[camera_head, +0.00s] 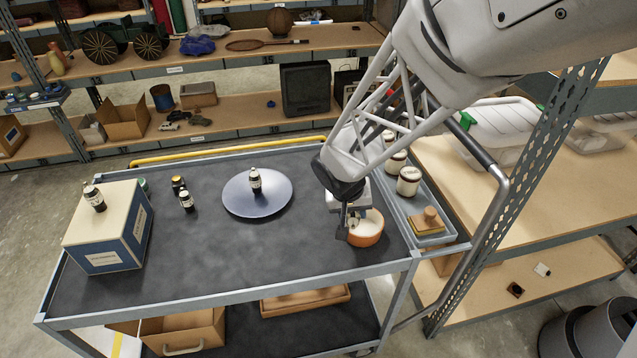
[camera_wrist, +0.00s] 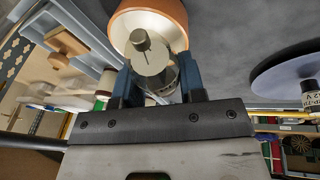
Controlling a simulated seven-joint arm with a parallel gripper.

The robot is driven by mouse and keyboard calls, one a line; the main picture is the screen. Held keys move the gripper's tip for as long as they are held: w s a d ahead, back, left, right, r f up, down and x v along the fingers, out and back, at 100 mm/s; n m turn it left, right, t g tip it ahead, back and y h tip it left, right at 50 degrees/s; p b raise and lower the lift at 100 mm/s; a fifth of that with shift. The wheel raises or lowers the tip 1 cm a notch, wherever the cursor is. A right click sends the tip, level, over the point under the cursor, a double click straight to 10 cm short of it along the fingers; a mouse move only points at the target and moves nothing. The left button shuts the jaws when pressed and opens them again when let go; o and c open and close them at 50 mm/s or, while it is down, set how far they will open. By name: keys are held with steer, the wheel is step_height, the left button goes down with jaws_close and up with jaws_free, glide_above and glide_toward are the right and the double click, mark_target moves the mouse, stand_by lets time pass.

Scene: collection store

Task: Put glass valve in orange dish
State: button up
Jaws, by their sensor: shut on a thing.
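The orange dish (camera_head: 367,240), with a pale inside, stands at the right end of the dark cart top. My gripper (camera_head: 349,222) is low at the dish's left side. In the wrist view the gripper (camera_wrist: 157,80) is shut on the glass valve (camera_wrist: 150,60), which shows a pale round end and a grey cap. The valve overlaps the orange dish (camera_wrist: 176,14) in that view; whether it touches the dish cannot be told. In the head view the gripper hides most of the valve.
A blue-grey round plate (camera_head: 235,207) bears a dark bottle (camera_head: 255,181). Two small bottles stand left of it. A blue and cream box (camera_head: 107,228) with a bottle on top is at the left. A grey tray (camera_head: 431,238) with white jars (camera_head: 409,181) lies right of the dish.

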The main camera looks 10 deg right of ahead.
steer(key=w+d+r+n+t, duration=0.3)
steer(key=d+r, duration=0.1)
steer(key=shift+w+r+y, duration=0.15)
steer(key=shift+w+y, duration=0.1)
steer(key=shift+y, duration=0.05)
steer(key=shift+f, duration=0.2)
glide_above(359, 227)
steer(key=shift+f, duration=4.75)
steer(key=o, duration=1)
steer(key=shift+r, duration=0.1)
